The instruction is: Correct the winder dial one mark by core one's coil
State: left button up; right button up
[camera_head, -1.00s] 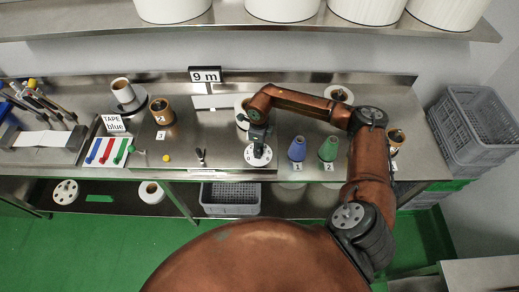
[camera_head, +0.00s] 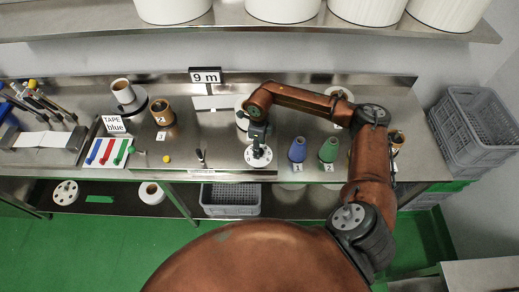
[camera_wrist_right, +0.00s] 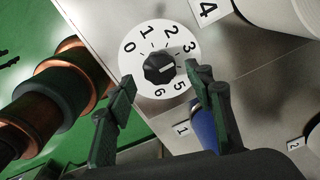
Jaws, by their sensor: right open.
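The winder dial (camera_head: 258,161) is a white disc on the front of the steel bench. In the right wrist view the dial (camera_wrist_right: 145,33) shows numbers 0 to 3, 5 and 6. Its black knob (camera_wrist_right: 158,69) has a white pointer turned right, toward the gap between 3 and 5, where a finger covers the disc. My right gripper (camera_wrist_right: 160,78) is open, its fingers on either side of the knob; I see no clear contact. In the head view the right gripper (camera_head: 259,148) is over the dial. My left gripper is not in view.
A brown core (camera_head: 162,113) and a white cup-like roll (camera_head: 122,91) stand left. A "9 m" sign (camera_head: 205,76) is at the back.

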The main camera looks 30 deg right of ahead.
notch_tip(320, 180, up, 10)
dwell(0.3)
jog(key=shift+f, duration=0.15)
